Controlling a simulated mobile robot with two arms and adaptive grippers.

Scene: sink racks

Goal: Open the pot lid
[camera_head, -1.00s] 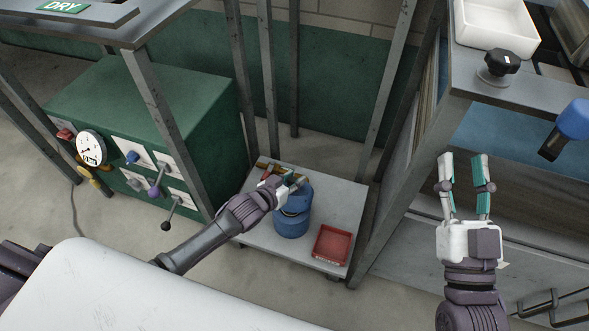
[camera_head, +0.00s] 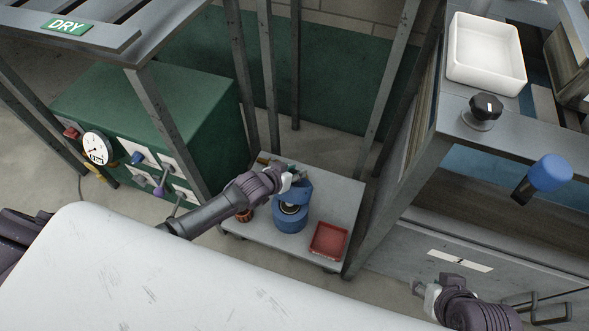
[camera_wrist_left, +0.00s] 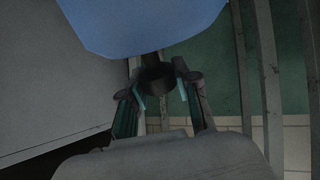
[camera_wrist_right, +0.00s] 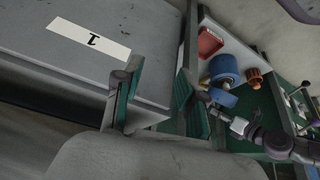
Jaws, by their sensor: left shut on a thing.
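The blue pot (camera_head: 289,222) stands on the low grey cart, its round opening partly showing. Its blue lid (camera_head: 296,190) is tilted up at the far side of the opening. My left gripper (camera_head: 294,177) is shut on the lid's dark knob (camera_wrist_left: 157,78); the lid's blue face (camera_wrist_left: 145,25) fills the top of the left wrist view. The right wrist view also shows the pot (camera_wrist_right: 224,66) with the raised lid (camera_wrist_right: 222,97) beside it. My right gripper (camera_wrist_right: 155,97) is open and empty, away from the pot; in the head view it is low at the right.
A red tray (camera_head: 329,240) sits on the cart (camera_head: 340,190) right of the pot. A small orange part (camera_head: 246,215) is at its left. Grey posts (camera_head: 272,90) rise behind the cart. A bench with a white bin (camera_head: 487,52) and black knob (camera_head: 482,112) stands at right.

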